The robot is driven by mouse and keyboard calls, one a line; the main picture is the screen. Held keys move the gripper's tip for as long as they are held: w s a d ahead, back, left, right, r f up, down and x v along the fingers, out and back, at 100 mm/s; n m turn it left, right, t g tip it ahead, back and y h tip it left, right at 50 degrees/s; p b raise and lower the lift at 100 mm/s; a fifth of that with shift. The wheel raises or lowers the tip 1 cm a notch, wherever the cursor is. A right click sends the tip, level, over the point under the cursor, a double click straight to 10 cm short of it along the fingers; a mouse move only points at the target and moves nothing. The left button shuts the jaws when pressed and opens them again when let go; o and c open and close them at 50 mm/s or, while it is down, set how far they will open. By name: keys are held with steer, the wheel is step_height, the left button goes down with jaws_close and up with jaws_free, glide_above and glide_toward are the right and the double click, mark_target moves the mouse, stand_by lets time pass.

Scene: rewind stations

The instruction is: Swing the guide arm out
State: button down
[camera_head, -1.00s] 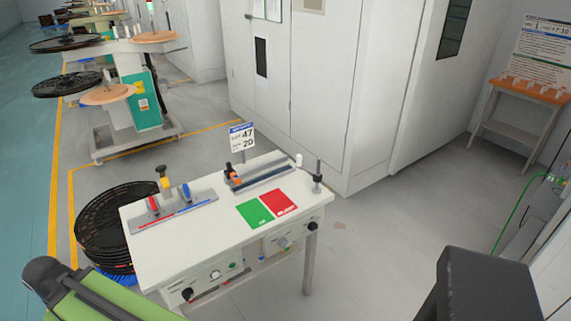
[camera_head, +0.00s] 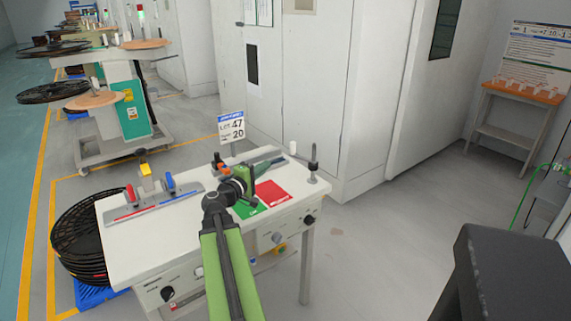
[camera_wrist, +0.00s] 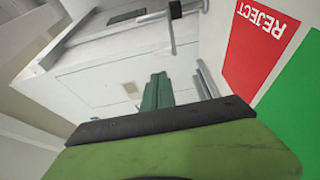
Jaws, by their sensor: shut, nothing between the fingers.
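I cannot pick out the guide arm with certainty. A grey rail (camera_head: 264,154) with an orange and black fitting (camera_head: 217,164) at its left end lies along the back of the white bench. A post with a black collar (camera_head: 313,165) stands upright at the bench's right corner. My gripper (camera_head: 270,165) is shut and empty above the back right of the bench, in front of the rail and partly hiding it. In the wrist view its green fingers (camera_wrist: 158,90) are closed together, with grey rods (camera_wrist: 207,82) beyond; contact cannot be told.
A red REJECT patch (camera_head: 274,191) and a green patch (camera_head: 250,207) mark the white bench top (camera_head: 180,240). A grey block with red and blue levers (camera_head: 155,203) sits at left. Black reels (camera_head: 78,235) are stacked beside the bench.

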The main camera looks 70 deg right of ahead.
mark_target(291, 147)
steer(key=s+d, duration=0.1)
steer(key=d, duration=0.3)
steer(key=s+d, duration=0.1)
steer(key=d, duration=0.4)
steer(key=s+d, duration=0.1)
steer(key=d, duration=0.4)
steer(key=shift+s, duration=0.1)
steer(key=shift+a, duration=0.1)
